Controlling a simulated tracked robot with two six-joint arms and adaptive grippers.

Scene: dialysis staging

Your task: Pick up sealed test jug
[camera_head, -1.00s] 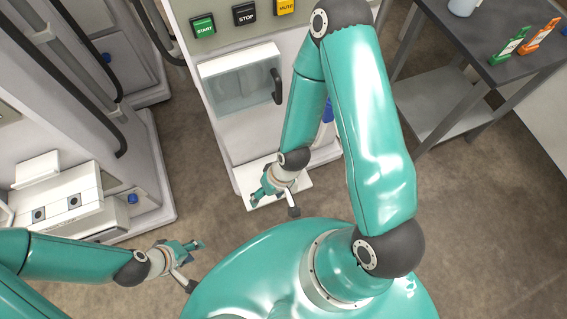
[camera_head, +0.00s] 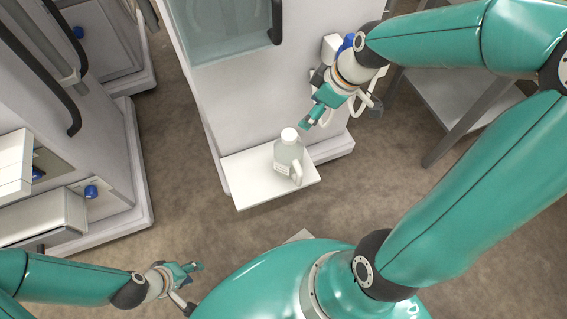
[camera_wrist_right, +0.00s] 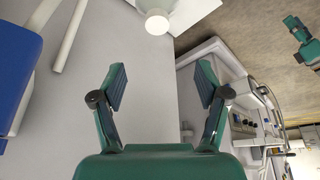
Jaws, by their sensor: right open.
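The test jug (camera_head: 286,157) is a pale translucent container with a white cap, a label and a side handle. It stands upright on a white shelf (camera_head: 247,193) at the front of the machine. Its round white cap (camera_wrist_right: 157,23) shows at the top of the right wrist view. My right gripper (camera_head: 311,117) is just above and right of the jug in the head view, apart from it. In the wrist view its two fingers (camera_wrist_right: 162,80) are spread with nothing between them. My left gripper (camera_head: 190,269) is low at left, away from the jug; its finger opening is unclear.
The white machine (camera_head: 235,95) with a dark handle (camera_head: 277,22) rises behind the shelf. Another machine (camera_head: 112,165) stands at left. A grey metal table frame (camera_head: 470,115) is at right. Brown floor is open around the shelf.

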